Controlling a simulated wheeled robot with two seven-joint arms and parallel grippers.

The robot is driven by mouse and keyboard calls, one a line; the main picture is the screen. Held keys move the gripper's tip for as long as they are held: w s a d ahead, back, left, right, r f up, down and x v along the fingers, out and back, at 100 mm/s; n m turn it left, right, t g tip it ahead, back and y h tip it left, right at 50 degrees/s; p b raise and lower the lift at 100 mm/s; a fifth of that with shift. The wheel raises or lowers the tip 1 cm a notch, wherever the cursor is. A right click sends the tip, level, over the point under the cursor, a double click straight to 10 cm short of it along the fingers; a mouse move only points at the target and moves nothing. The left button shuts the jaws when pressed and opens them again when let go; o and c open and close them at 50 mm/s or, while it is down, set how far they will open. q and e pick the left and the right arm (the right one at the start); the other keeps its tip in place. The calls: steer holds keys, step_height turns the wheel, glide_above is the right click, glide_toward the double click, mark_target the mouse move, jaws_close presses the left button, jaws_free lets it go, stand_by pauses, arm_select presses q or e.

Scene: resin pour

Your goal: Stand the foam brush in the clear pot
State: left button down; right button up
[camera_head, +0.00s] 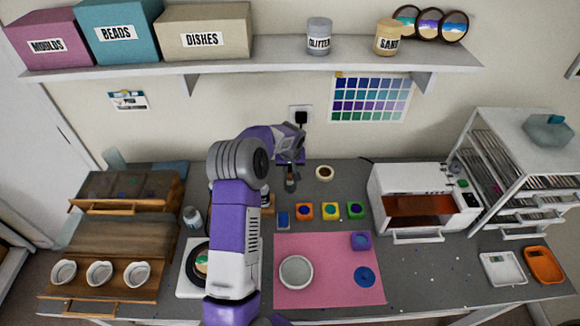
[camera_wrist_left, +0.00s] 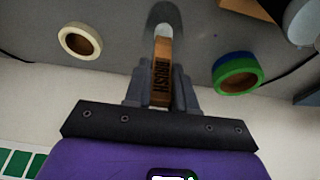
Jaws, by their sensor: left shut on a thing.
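My left gripper (camera_head: 290,163) is over the back of the bench, in front of the wall socket. In the left wrist view my left gripper (camera_wrist_left: 160,95) is shut on the foam brush (camera_wrist_left: 161,72), a wooden handle marked BRUSH. In the head view the brush (camera_head: 291,183) hangs below the fingers. A pale, see-through rounded shape, likely the clear pot (camera_wrist_left: 165,14), shows around the brush's far end in the wrist view. I cannot tell whether the brush is inside it or above it. My right gripper is not in view.
A cream tape roll (camera_head: 324,172) lies just right of the brush. A blue-green roll (camera_wrist_left: 237,73) shows in the wrist view. Small colour pots (camera_head: 330,210) line the back of the pink mat (camera_head: 325,290). A white oven (camera_head: 415,195) stands right; the shelf (camera_head: 270,55) is above.

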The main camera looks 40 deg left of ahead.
arm_select(q)
steer(key=c, duration=0.8)
jaws_free()
steer(key=shift+c, duration=0.2)
steer(key=v, duration=0.7)
steer(key=shift+r, duration=0.25)
steer(key=shift+d+r, duration=0.1)
